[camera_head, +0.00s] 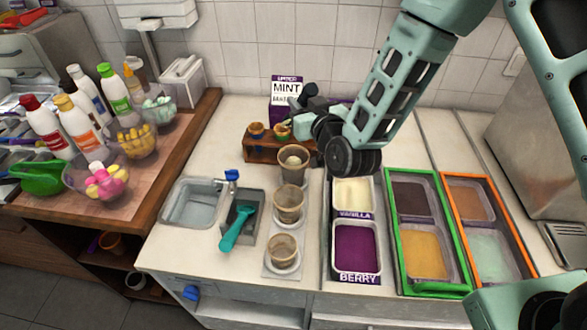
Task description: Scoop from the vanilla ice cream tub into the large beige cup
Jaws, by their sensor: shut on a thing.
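The vanilla tub (353,195) holds pale cream ice cream and stands behind the purple berry tub (357,246). Three beige cups stand in a row left of the tubs. The back cup (293,172) looks the largest and has a pale rounded lump in its mouth. The middle cup (289,206) and front cup (284,254) look empty. My gripper (290,118) is at the back, above and behind the cups, partly hidden by my dark wrist. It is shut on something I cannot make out. A teal scoop (238,228) lies in a grey tray left of the cups.
A wooden stand (262,150) and a MINT box (287,90) are close to my gripper at the back. A sink (195,203) is left of the cups. Green-framed (405,270) and orange-framed (510,262) tubs are to the right. Bottles and topping bowls crowd the left counter.

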